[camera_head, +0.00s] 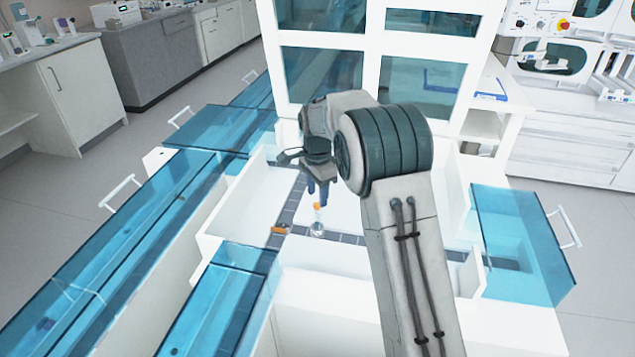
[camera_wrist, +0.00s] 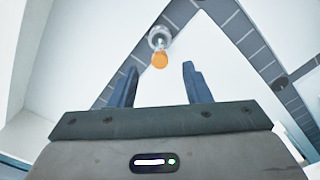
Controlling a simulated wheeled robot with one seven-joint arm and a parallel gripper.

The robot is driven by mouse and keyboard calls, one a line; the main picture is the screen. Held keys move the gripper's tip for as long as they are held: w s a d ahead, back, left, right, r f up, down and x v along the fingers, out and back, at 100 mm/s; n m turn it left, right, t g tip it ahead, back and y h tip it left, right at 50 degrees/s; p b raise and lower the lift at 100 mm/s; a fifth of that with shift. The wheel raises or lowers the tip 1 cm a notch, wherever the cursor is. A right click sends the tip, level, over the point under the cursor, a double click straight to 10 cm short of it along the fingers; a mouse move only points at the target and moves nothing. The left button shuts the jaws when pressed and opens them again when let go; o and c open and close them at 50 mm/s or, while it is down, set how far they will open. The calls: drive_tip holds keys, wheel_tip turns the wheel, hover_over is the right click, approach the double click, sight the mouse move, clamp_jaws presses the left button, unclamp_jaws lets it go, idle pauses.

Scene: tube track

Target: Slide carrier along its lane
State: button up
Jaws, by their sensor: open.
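The carrier (camera_head: 317,230) is a small pale round puck standing on the track, with an upright tube capped in orange (camera_head: 317,207). In the wrist view the carrier (camera_wrist: 159,36) shows beyond the fingertips, its orange cap (camera_wrist: 160,60) near the gap between them. The lane (camera_head: 350,239) is a dark grey segmented track in the white tray. A branch runs up the picture and another runs right, partly behind my arm. My gripper (camera_head: 318,199) is open and empty, just above the cap. It also shows in the wrist view (camera_wrist: 160,68).
A small orange-brown piece (camera_head: 280,229) lies at the track left of the carrier. White walls surround the track, with blue transparent covers (camera_head: 225,285) at left and another (camera_head: 520,240) at right. A white-framed window cabinet (camera_head: 370,48) stands behind.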

sight(317, 218)
wheel_tip(317, 218, down, 10)
drive_tip(key=shift+r, duration=0.1)
idle(0.4)
clamp_jaws()
